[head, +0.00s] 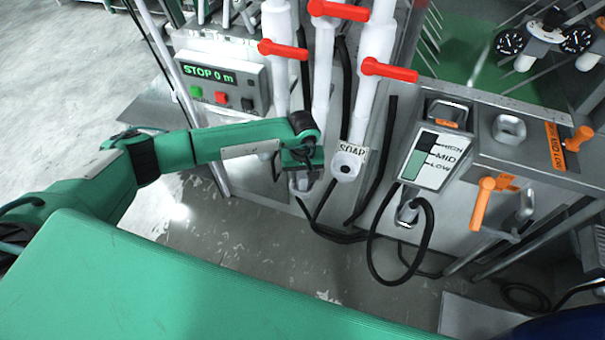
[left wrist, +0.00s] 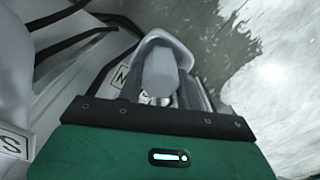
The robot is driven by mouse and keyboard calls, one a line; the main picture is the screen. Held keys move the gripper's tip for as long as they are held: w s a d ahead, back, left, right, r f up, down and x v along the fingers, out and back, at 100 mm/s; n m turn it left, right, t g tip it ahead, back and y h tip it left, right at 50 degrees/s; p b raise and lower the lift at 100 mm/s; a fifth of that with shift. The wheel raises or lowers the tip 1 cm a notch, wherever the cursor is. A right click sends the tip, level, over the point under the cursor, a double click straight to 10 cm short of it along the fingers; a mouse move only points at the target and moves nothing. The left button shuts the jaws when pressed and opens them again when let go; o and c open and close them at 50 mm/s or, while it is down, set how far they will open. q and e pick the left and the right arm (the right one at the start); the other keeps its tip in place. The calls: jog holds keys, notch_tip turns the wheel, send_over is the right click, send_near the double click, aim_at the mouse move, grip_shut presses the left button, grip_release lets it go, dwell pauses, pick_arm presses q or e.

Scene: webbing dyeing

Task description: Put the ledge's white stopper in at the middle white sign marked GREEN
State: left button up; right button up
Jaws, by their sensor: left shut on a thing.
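My left gripper (head: 302,187) reaches in front of the white pipes, just left of the SOAP outlet, fingers pointing down and away. In the left wrist view, my left gripper (left wrist: 165,85) is shut on a pale rounded piece, the white stopper (left wrist: 160,75). A white sign (left wrist: 121,80) with a letter N showing is right beside the stopper; the rest of the sign is hidden. I cannot tell whether the stopper sits in an opening or only in front of it. In the head view my arm hides the stopper and this sign. My right gripper is not in view.
The SOAP sign (head: 353,150) and its white outlet (head: 347,164) stand close on the right. Red levers (head: 389,70) project from the pipes above. Black hoses (head: 375,180) hang nearby. A control box (head: 220,88) reads STOP 0 m. A level gauge (head: 433,160) is farther right.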

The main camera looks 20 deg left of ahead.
pick_arm(q)
jog(key=o, duration=1)
jog(key=shift+o, duration=0.3)
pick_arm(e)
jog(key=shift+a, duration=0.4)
pick_arm(q)
jog(key=shift+r, duration=0.1)
notch_tip(320, 180, up, 14)
jog(key=b, duration=0.3)
jog(key=shift+f, duration=0.2)
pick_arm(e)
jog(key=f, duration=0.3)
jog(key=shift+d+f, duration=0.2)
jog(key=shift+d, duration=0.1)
